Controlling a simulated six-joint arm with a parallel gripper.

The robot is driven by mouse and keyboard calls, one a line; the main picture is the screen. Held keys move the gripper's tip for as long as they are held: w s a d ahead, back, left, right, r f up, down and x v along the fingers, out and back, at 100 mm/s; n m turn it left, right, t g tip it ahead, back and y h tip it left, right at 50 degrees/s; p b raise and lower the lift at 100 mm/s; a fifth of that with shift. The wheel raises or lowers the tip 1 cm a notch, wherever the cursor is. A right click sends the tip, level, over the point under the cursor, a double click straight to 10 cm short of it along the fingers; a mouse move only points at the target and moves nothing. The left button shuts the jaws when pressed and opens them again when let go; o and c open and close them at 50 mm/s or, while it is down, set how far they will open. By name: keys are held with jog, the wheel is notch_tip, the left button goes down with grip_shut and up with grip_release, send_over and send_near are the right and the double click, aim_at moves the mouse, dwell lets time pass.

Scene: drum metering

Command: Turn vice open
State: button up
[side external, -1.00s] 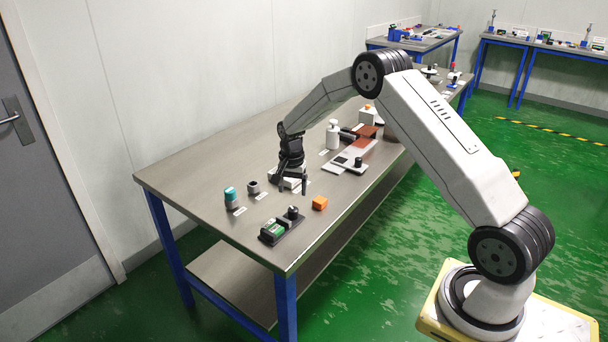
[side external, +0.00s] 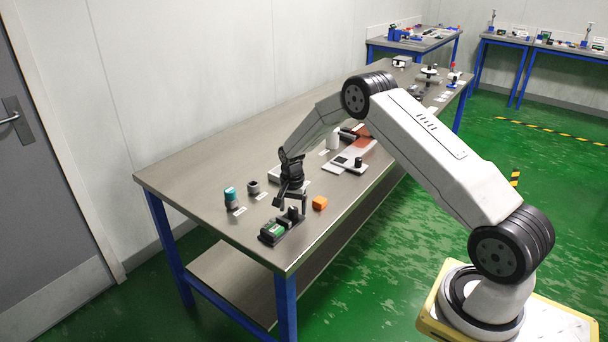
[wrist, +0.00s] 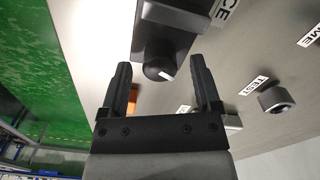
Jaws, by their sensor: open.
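The vice (side external: 270,238) is a low black device near the table's front corner, with a green piece in it and a dark round knob at one end. In the wrist view, the vice's dark body (wrist: 170,22) is at top centre, beside a label ending in "CE". Its black knob (wrist: 157,70) has a white mark and shows between my fingertips. My gripper (side external: 291,207) is open and empty, pointing down above the vice's knob end. In the wrist view, its two fingers (wrist: 160,65) stand on either side of the knob in the picture. I cannot tell whether they reach its height.
An orange block (side external: 320,203) sits close by on the right. A teal-and-dark cylinder (side external: 231,196) and a small grey cup (side external: 254,187) stand to the left. A flat plate with a dark knob (side external: 347,165) lies farther back. The table (side external: 190,180) is bare at far left.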

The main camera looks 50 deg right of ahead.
jog(key=shift+f, duration=0.35)
grip_shut()
jog(key=shift+n, duration=2.3)
